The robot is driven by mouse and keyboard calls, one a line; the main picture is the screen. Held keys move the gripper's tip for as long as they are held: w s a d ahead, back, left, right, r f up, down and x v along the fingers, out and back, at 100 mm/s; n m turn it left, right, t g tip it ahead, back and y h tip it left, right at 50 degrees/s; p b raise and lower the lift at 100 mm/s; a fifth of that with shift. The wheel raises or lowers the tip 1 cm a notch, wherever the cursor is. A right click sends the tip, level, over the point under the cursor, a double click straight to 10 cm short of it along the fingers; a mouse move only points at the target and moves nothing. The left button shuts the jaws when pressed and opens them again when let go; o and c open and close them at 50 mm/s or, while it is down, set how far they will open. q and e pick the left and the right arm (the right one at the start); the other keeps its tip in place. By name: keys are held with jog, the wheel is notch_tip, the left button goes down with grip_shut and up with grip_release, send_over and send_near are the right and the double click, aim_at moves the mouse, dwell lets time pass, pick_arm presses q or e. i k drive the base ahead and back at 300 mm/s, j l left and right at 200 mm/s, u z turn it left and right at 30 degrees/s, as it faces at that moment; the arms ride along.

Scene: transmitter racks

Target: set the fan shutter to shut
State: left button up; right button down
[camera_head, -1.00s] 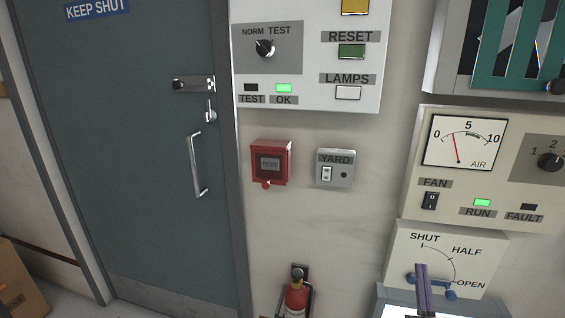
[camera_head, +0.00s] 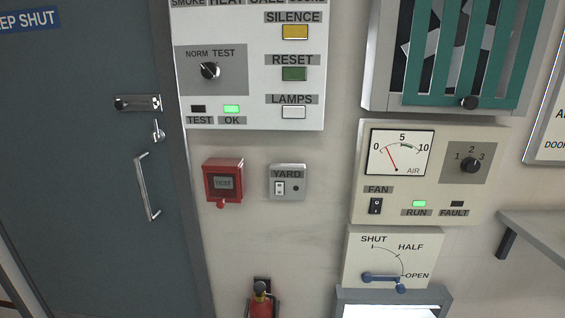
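The fan shutter control is a cream plate (camera_head: 356,252) low at the right of centre. It has an arc marked SHUT at the top, HALF at the upper right and OPEN at the right. Its blue lever (camera_head: 383,279) lies nearly level, with its end by OPEN. Neither of my grippers shows in the view, and nothing is touching the lever.
Above is the fan panel (camera_head: 447,207) with gauge, FAN switch, lit RUN lamp and knob. A teal slatted shutter (camera_head: 480,45) hangs higher. A grey bright-topped box (camera_head: 345,296) sits just below the plate. A grey shelf (camera_head: 540,228) juts out at right.

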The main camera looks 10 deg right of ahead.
aim_at(463, 98)
jog(key=k+l+z, duration=0.1)
jog(key=z, duration=0.25)
jog(key=l+z, duration=0.25)
jog(key=z, duration=0.15)
jog(key=k+l+z, duration=0.1)
jog(key=l+z, duration=0.25)
jog(key=j, duration=0.15)
